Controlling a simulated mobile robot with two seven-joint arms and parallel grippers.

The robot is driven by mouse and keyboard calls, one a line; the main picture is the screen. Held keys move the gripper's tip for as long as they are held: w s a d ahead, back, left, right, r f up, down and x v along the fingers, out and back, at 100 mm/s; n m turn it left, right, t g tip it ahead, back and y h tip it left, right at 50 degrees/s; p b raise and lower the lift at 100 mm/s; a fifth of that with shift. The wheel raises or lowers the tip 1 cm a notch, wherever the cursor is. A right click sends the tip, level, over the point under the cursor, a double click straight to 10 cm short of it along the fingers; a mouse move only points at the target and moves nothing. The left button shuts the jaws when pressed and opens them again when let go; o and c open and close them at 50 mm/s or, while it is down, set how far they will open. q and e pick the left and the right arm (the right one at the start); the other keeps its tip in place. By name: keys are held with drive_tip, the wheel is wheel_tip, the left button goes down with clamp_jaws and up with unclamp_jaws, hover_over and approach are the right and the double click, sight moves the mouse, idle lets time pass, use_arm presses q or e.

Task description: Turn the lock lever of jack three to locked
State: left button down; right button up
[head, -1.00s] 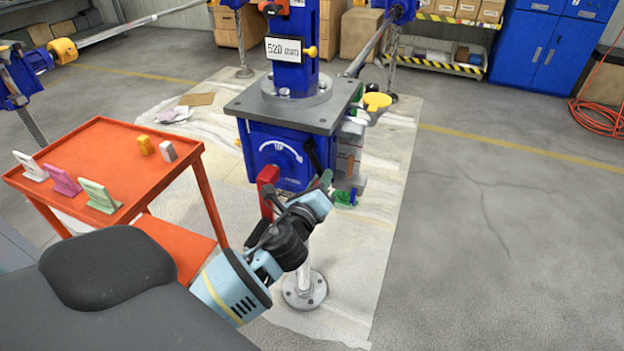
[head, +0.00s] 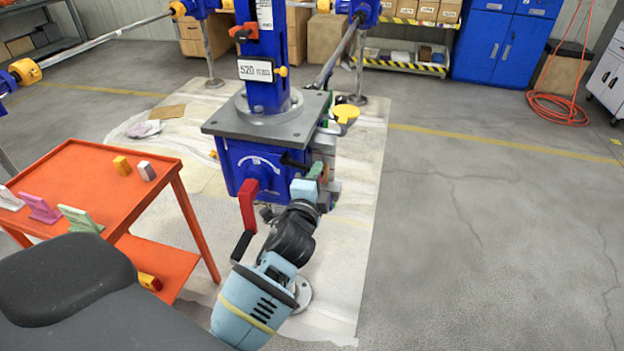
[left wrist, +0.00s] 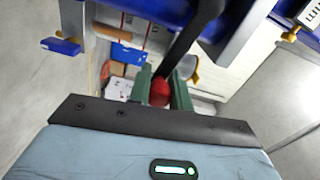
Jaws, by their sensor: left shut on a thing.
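The jack has a blue body (head: 232,160) with a white curved mark on its front, a grey top plate (head: 225,124) and a sign reading 520 (head: 255,70). A black lever (head: 293,161) comes from the front of the body and points right, slightly down. My left gripper (head: 318,172) is at the lever's outer end, by the body's right side. In the left wrist view, its green fingers (left wrist: 160,88) are shut on the lever's red knob (left wrist: 160,95), and the black lever bar (left wrist: 196,38) runs up from it. The knob is hidden in the head view.
A red crank arm (head: 248,203) with a black handle (head: 242,246) hangs just left of my left wrist. An orange cart (head: 95,185) with coloured blocks and plates stands at left. A yellow cup-like part (head: 346,113) sits right of the plate. Floor at right is clear.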

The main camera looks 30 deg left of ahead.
use_arm(q)
drive_tip(key=shift+r+n+p, duration=0.4)
drive_tip(key=shift+r+n, duration=0.2)
drive_tip(key=shift+n, duration=0.4)
use_arm(e)
drive_tip(key=shift+w+d+r, duration=0.1)
drive_tip(key=shift+w+r, duration=0.2)
drive_tip(key=shift+r, duration=0.25)
use_arm(q)
drive_tip(key=shift+r+n, duration=0.1)
drive_tip(key=shift+n, duration=0.2)
use_arm(e)
drive_tip(key=shift+w+r, duration=0.1)
drive_tip(key=shift+w, duration=0.05)
use_arm(q)
drive_tip(key=c, duration=1.3)
unclamp_jaws()
drive_tip(key=shift+r, duration=0.1)
use_arm(e)
drive_tip(key=shift+w+r, duration=0.1)
drive_tip(key=shift+w, duration=0.05)
use_arm(q)
drive_tip(key=v, duration=0.8)
use_arm(e)
drive_tip(key=shift+s+f, duration=0.2)
drive_tip(key=shift+f, duration=0.05)
